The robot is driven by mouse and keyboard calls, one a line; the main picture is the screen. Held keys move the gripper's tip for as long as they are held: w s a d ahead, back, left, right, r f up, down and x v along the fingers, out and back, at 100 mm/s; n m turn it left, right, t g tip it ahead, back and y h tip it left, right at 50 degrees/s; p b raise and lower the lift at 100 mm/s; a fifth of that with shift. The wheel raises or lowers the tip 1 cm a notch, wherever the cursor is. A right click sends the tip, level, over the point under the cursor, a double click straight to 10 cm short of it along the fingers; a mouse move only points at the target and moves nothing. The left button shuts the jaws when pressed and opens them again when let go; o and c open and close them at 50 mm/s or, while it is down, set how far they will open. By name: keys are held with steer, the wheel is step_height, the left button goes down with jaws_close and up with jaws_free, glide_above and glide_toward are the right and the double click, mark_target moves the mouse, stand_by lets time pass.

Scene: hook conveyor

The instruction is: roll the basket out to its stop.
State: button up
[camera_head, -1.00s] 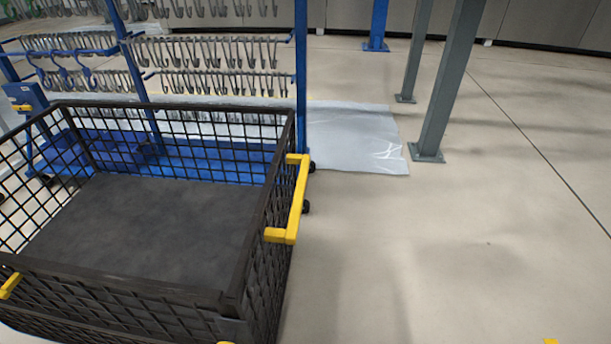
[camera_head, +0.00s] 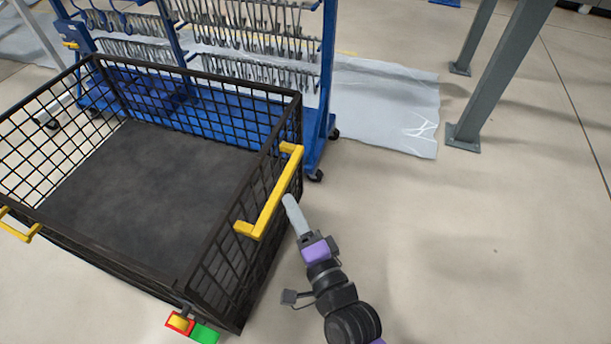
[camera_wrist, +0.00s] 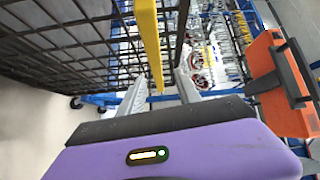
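The black wire basket (camera_head: 205,94) stands at left in the head view, with a dark flat bottom. Its near right side carries a yellow bar handle (camera_head: 268,205), which also shows in the wrist view (camera_wrist: 149,42). My gripper (camera_head: 290,203) is just right of this handle in the head view. In the wrist view my gripper (camera_wrist: 160,82) has its two grey fingers apart, with the yellow handle showing between them. I cannot tell whether either finger touches it. A red-and-yellow tab (camera_head: 180,323) and a green tab (camera_head: 205,334) sit at the basket's lower front corner.
A blue wheeled rack (camera_head: 328,60) with many metal hooks stands behind the basket. A pale sheet (camera_head: 385,105) lies on the floor beside it. Grey posts (camera_head: 500,75) stand at upper right. The floor at right is clear.

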mark_target(283, 193)
steer(key=shift+w+f+m, duration=0.25)
steer(key=shift+f+m, duration=0.05)
steer(key=shift+m, duration=0.4)
steer(key=x, duration=0.7)
steer(key=shift+w+a, duration=0.1)
steer(key=shift+a, duration=0.05)
steer(key=shift+c, duration=0.2)
jaws_close()
stand_by(0.7)
